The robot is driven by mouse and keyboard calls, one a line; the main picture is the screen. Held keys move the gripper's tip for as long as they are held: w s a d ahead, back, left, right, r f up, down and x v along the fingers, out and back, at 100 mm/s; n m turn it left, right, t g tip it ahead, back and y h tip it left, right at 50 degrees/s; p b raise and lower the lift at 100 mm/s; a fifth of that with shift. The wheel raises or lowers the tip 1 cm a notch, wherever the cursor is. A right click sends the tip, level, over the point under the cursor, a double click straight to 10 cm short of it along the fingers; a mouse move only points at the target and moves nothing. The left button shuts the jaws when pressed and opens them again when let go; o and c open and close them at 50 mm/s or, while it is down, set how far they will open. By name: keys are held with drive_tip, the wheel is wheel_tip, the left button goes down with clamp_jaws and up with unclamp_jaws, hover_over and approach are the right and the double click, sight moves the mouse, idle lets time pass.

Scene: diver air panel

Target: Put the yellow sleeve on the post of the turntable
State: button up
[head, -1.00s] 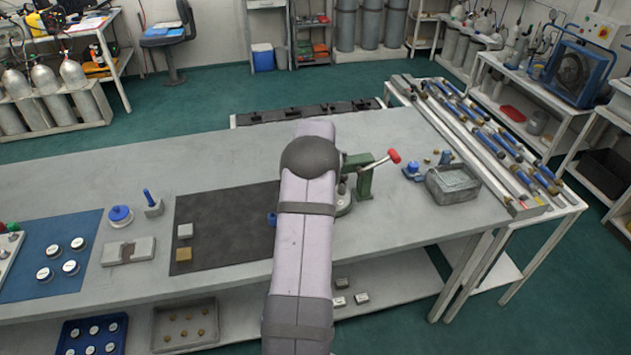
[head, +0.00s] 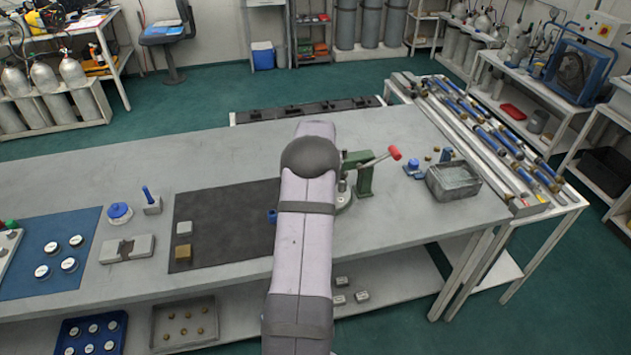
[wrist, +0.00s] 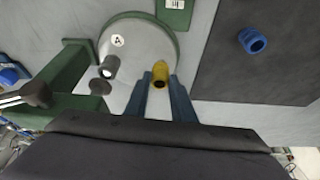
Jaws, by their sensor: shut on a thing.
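My gripper (wrist: 160,90) has two blue fingers shut on the yellow sleeve (wrist: 160,72), seen in the wrist view. The gap between sleeve and turntable cannot be judged. In the head view my arm hides the gripper and sleeve; only the turntable's edge (head: 344,204) shows.
The green press (head: 364,177) with a red-knobbed lever stands close right of the turntable. A blue sleeve (wrist: 252,40) lies on the dark mat (head: 225,235), with two small blocks. A metal bin (head: 453,181) stands to the right. The bench's left rear is clear.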

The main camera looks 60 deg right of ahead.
idle(0.4)
drive_tip(key=o, duration=1.5)
drive_tip(key=shift+c, duration=0.2)
drive_tip(key=shift+r, duration=0.1)
drive_tip(key=shift+r+p, duration=2.4)
drive_tip(key=shift+r, duration=1.3)
